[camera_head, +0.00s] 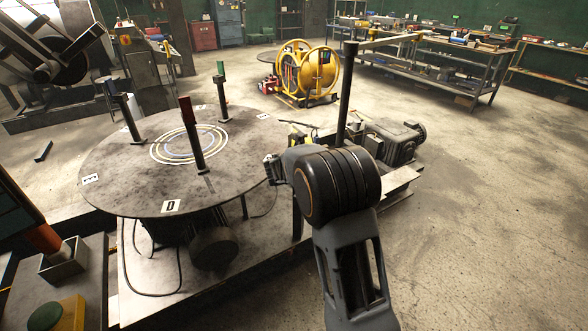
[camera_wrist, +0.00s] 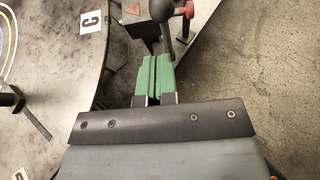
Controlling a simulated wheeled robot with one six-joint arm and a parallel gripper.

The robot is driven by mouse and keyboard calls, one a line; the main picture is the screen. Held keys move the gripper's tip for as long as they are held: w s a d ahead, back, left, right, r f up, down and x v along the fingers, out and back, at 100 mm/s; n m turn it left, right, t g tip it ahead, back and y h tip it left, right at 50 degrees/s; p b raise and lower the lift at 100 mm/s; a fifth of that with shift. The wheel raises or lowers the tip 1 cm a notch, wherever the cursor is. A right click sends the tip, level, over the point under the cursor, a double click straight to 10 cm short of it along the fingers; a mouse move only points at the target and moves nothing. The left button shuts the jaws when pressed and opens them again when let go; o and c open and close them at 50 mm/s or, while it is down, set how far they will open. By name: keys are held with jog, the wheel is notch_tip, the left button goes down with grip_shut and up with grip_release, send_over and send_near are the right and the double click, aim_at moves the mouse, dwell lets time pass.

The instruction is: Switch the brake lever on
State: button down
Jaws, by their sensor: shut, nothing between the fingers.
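In the wrist view my gripper (camera_wrist: 153,65) has its two green fingers pressed together with nothing between them. A dark lever with a round black knob (camera_wrist: 161,10) stands just beyond the fingertips, close to them or overlapping them in the picture; I cannot tell whether they touch. It looks like the brake lever. It rises by a dark box with a red triangle mark (camera_wrist: 132,10). In the head view a tall dark rod (camera_head: 346,95) stands behind my arm; I cannot tell whether it is the same lever. My arm hides most of the gripper and the lever's base there.
The round metal table (camera_head: 110,185) with several upright posts and letter labels lies to the left. A motor (camera_head: 396,140) sits behind my arm. A yellow machine (camera_head: 312,72) and workbenches stand farther back. The concrete floor on the right is clear.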

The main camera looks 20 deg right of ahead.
jog(key=shift+v, duration=1.5)
jog(key=shift+f, duration=0.15)
